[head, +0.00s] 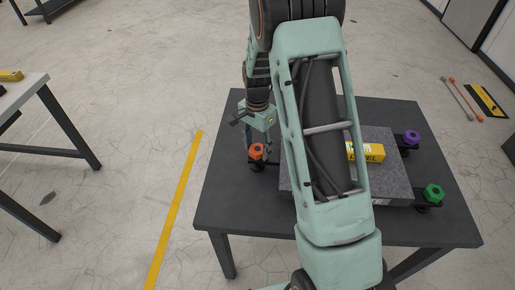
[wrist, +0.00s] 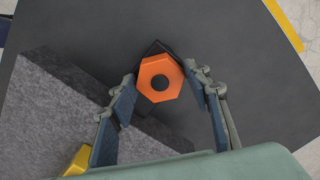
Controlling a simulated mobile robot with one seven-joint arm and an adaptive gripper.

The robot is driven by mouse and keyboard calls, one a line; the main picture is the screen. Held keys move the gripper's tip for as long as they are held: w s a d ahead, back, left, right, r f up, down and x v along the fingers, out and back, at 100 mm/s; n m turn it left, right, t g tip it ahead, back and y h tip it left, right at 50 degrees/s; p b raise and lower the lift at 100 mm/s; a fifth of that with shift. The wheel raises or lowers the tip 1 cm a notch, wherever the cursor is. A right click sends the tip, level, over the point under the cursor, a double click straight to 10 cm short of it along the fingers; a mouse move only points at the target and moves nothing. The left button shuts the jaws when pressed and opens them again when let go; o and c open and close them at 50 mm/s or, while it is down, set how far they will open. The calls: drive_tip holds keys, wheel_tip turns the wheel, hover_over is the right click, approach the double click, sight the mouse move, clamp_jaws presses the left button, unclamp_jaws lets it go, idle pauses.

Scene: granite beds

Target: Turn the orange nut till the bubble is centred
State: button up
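The orange nut (head: 256,151) sits at the left side of the granite bed (head: 397,184) on the dark table. In the wrist view the orange nut (wrist: 160,79) is a hexagon with a dark round centre. My gripper (wrist: 166,90) is open, with one blue-padded finger on each side of the nut; I cannot tell whether either pad touches it. In the head view my gripper (head: 262,137) is just above and behind the nut. The yellow level (head: 370,152) lies on the granite, partly hidden by my arm; its bubble cannot be made out.
A purple nut (head: 411,137) and a green nut (head: 433,193) stand at the right side of the granite. Another table (head: 22,90) stands at the left. The dark table (head: 235,205) is bare at its front left. A yellow floor line (head: 175,208) runs between the tables.

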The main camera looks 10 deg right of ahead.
sight(257, 148)
drive_tip(key=shift+o, duration=0.8)
wheel_tip(257, 148, up, 6)
drive_tip(key=p, duration=0.4)
drive_tip(key=shift+r, duration=0.1)
